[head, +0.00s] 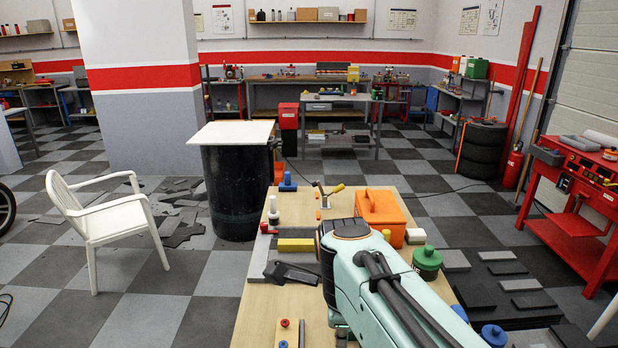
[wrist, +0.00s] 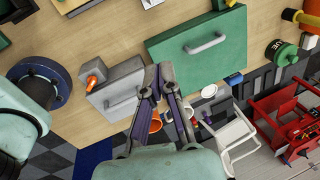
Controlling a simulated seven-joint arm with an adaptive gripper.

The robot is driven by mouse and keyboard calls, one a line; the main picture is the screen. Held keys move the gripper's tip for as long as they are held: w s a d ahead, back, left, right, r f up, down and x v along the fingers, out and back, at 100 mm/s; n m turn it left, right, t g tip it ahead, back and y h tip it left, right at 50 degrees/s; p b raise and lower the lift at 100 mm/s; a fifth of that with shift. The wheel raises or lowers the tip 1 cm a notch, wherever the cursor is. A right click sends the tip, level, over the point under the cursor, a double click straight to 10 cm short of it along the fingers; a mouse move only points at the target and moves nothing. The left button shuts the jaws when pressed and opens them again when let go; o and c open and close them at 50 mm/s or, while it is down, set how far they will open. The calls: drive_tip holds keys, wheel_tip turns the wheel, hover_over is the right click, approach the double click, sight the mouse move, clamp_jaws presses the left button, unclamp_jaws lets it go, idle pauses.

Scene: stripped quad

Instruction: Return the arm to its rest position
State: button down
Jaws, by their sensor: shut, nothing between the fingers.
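My gripper (wrist: 159,72) shows in the wrist view with its two dark fingers together and nothing between them. It is above the wooden bench top, in front of a grey box with a handle (wrist: 116,98) and left of a green box with a handle (wrist: 203,47). I cannot tell its exact height. In the head view my pale mint arm reaches forward over the wooden bench (head: 258,305). My gripper is hidden there behind the arm.
In the head view an orange box (head: 381,214), a green-lidded jar (head: 427,262) and a yellow block (head: 295,245) are near my arm. A black drum (head: 232,192) and a white chair (head: 108,220) stand left. A red cart (head: 580,215) is at right.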

drive_tip(key=s+d+f+n+g, duration=0.1)
drive_tip(key=s+d+f+n, duration=0.1)
drive_tip(key=s+n, duration=0.8)
drive_tip(key=s+d+f+n+g+y, duration=0.1)
drive_tip(key=s+f+n, duration=0.3)
drive_tip(key=s+n, duration=0.6)
drive_tip(key=shift+s+d+f+g+y, duration=0.3)
drive_tip(key=shift+d+g, duration=0.1)
drive_tip(key=shift+g, duration=0.1)
